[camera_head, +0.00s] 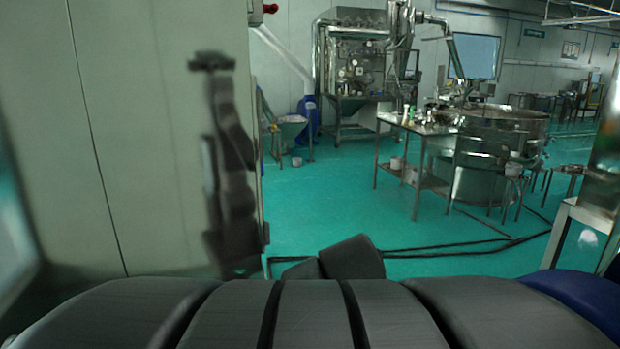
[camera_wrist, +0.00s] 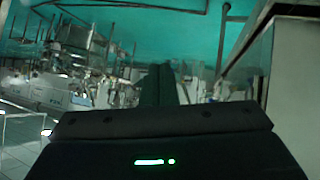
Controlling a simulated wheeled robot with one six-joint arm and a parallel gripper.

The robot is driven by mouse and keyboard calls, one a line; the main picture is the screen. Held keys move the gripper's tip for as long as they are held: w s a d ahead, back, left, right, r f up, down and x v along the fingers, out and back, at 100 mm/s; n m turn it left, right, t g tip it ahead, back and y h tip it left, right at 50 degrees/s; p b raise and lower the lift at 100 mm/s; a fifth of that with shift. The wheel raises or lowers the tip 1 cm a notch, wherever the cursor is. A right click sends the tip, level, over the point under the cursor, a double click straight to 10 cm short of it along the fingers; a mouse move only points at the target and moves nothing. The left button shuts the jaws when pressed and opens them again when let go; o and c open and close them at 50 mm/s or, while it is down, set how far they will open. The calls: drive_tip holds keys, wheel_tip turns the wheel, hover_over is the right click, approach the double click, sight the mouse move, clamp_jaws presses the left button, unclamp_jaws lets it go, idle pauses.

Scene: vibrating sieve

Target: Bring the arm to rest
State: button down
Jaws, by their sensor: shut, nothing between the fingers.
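My gripper (camera_wrist: 165,84) shows in the wrist view as narrow dark fingers held together beyond its dark body, which has a green light. It is shut with nothing in it. The fingers point into the room, with the teal floor and blurred steel equipment behind them. In the head view, the dark rounded parts of my own body fill the bottom edge, and a dark block of mine stands up at bottom centre. I cannot make out my gripper there.
A pale wall (camera_head: 150,130) stands close on the left, with a blurred dark reflection on it. A steel table (camera_head: 433,128) and a round steel vessel (camera_head: 490,170) stand at right. Black cables (camera_head: 450,245) cross the teal floor (camera_head: 325,205). A steel frame (camera_head: 585,215) is near at right.

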drive_tip(key=shift+s+d+f+m+g, duration=0.1)
drive_tip(key=shift+s+f+m+g, duration=0.05)
drive_tip(key=shift+s+f, duration=0.3)
drive_tip(key=shift+s+f+m+g, duration=0.15)
drive_tip(key=shift+s+f, duration=0.1)
drive_tip(key=shift+f, duration=0.3)
